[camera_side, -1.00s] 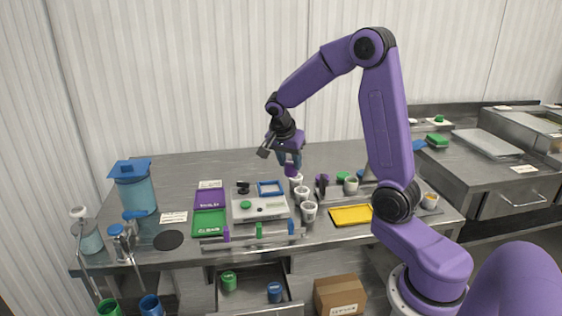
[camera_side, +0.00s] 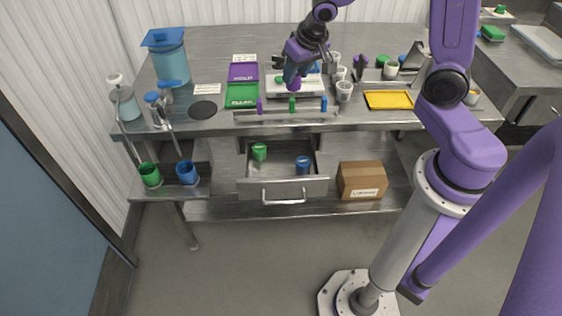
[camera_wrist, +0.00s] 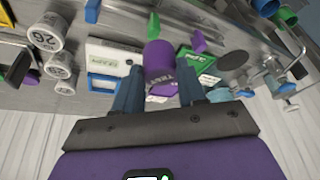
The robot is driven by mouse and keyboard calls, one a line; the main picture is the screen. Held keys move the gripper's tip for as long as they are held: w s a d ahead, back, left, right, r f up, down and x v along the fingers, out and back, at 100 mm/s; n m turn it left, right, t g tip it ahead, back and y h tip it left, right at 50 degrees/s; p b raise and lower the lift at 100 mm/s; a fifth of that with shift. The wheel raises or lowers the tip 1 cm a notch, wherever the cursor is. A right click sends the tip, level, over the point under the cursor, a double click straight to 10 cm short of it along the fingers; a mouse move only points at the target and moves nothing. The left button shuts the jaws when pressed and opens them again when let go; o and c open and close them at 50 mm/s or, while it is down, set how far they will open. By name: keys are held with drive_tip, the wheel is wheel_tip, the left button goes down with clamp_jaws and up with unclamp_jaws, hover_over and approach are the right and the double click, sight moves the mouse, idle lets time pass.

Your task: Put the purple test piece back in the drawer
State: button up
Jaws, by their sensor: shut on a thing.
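My gripper (camera_side: 293,72) is above the bench near the scale and shut on the purple test piece (camera_side: 294,84). In the wrist view the purple test piece (camera_wrist: 160,62) sits between the two fingers (camera_wrist: 160,92), with dark lettering on its side. The drawer (camera_side: 283,188) below the bench top is pulled open. A green piece (camera_side: 260,152) stands at its left and a blue piece (camera_side: 303,164) at its right, with bare floor between them. My gripper is higher than the drawer and behind its front.
A rail (camera_side: 287,116) with small purple, green and blue handles runs along the bench's front edge, above the drawer. White cups (camera_side: 344,91) and a yellow tray (camera_side: 388,100) are to the right. A cardboard box (camera_side: 362,180) stands right of the drawer.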

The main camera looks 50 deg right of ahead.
drive_tip(key=s+a+f+n+y, duration=0.1)
drive_tip(key=a+f+n, duration=0.2)
drive_tip(key=a+n, duration=0.1)
drive_tip(key=n+y, duration=0.2)
drive_tip(key=n, duration=0.2)
hover_over(277, 163)
drive_tip(key=s+d, duration=0.1)
drive_tip(key=s, duration=0.1)
drive_tip(key=shift+f, duration=8.95)
drive_tip(key=shift+f+g, duration=0.1)
drive_tip(key=shift+g, duration=0.2)
drive_tip(key=o, duration=1.2)
drive_tip(key=shift+c, duration=0.2)
